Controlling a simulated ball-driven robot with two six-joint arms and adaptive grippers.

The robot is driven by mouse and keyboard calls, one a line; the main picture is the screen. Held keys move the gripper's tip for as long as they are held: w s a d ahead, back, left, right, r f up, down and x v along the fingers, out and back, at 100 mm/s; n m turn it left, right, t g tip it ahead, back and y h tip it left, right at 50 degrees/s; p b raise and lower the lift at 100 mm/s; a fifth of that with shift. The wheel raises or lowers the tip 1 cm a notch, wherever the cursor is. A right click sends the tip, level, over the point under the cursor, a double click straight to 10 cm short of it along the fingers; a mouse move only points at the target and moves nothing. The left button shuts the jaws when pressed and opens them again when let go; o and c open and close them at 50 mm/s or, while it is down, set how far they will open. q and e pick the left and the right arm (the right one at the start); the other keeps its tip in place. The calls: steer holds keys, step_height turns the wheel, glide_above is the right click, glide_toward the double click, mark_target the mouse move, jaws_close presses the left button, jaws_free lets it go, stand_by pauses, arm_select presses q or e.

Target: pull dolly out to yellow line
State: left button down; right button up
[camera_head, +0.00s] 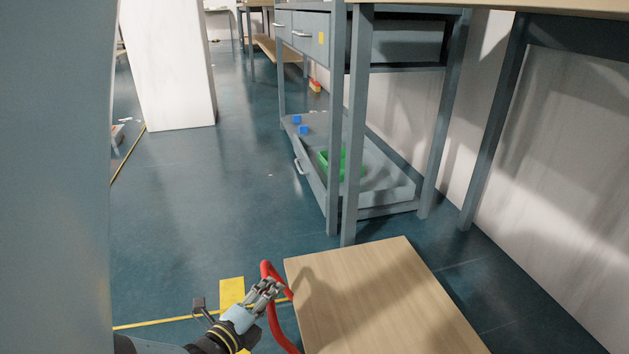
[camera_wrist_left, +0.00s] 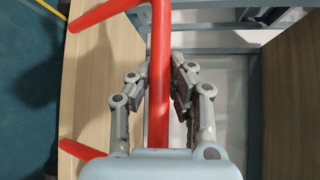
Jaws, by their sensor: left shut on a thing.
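The dolly has a flat wooden deck (camera_head: 385,295) at the bottom of the head view, with a red tube handle (camera_head: 267,268) at its left edge. My left gripper (camera_head: 274,287) is shut on this handle. In the left wrist view the red handle bar (camera_wrist_left: 160,75) runs between the fingers of my left gripper (camera_wrist_left: 161,62), with the wooden deck (camera_wrist_left: 108,65) behind it. A yellow line (camera_head: 165,322) crosses the floor at the lower left and runs behind my gripper toward the deck's left edge. The dolly's wheels are hidden. My right gripper is not in view.
A grey bench frame with a low tray (camera_head: 390,193) stands just beyond the deck. The tray holds a green bin (camera_head: 325,165) and blue cubes (camera_head: 303,130). A yellow patch (camera_head: 231,289) lies beside my gripper. A white pillar (camera_head: 168,70) stands farther back; the floor (camera_head: 215,200) between is open.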

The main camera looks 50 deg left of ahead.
arm_select(q)
steer(key=s+a+b, duration=0.1)
steer(key=s+a, duration=0.2)
steer(key=s, duration=0.5)
steer(key=s+a+b, duration=0.1)
steer(key=s+a, duration=0.2)
steer(key=s, duration=0.5)
steer(key=shift+s+a+f, duration=0.2)
steer(key=shift+s+a, duration=0.1)
steer(key=shift+s, duration=0.05)
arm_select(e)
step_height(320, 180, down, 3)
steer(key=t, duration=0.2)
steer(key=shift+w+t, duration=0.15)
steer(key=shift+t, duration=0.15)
arm_select(q)
steer(key=c, duration=1.4)
jaws_free()
steer(key=shift+o, duration=1)
steer(key=shift+w+r, duration=0.1)
steer(key=shift+w, duration=0.05)
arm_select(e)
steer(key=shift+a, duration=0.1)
arm_select(q)
steer(key=v, duration=1.2)
